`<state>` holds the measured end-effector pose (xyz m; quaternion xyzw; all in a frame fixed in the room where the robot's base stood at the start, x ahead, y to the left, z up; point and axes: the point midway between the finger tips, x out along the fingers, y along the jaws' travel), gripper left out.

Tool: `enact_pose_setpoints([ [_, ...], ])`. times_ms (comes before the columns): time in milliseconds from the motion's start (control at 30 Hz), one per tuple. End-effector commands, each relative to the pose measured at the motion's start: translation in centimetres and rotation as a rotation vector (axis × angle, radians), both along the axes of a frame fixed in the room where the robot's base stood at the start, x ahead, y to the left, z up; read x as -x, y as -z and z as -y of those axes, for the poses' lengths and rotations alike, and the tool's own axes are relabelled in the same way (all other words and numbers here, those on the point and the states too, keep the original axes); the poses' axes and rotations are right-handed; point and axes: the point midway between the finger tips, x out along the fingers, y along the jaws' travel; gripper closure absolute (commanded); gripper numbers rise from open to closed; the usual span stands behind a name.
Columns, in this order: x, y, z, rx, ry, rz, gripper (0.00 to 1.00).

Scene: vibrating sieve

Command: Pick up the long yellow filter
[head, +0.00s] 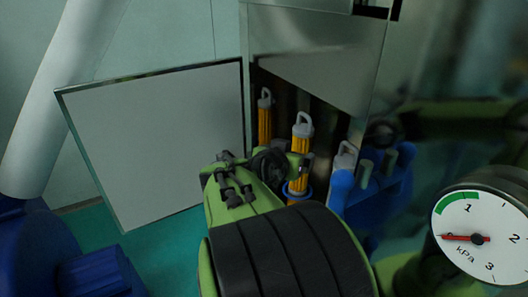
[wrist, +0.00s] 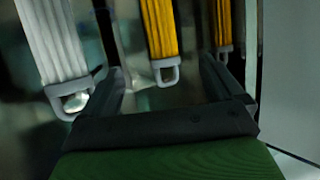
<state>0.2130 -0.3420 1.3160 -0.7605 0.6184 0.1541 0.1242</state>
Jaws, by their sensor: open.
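Two yellow filters with grey loop handles stand in the open cabinet. The nearer one (head: 302,150) is partly hidden by my arm in the head view, and the other (head: 264,125) stands farther back to its left. I cannot tell for sure which is the long one. In the wrist view, my gripper (wrist: 162,70) is open and empty. The middle yellow filter (wrist: 159,28) has its handle (wrist: 165,74) between the two fingers, with no visible contact. The other yellow filter (wrist: 223,22) is behind the finger on the right.
A cabinet door (head: 160,135) stands open at left. Blue parts (head: 350,195) stand right of the filters. A pressure gauge (head: 480,215) is at far right. Green floor (head: 165,250) shows at lower left.

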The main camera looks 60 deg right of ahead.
Motion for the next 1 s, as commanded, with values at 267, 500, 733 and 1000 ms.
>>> enact_pose_setpoints([
  [267,-0.8,2.2,5.5,0.001,0.010,0.001,0.06],
  [500,-1.8,3.8,9.4,0.004,0.007,0.004,0.06],
  [733,-2.8,5.4,12.4,0.000,0.006,0.002,0.06],
  [1000,-3.2,6.2,14.2,0.006,0.004,0.003,0.06],
])
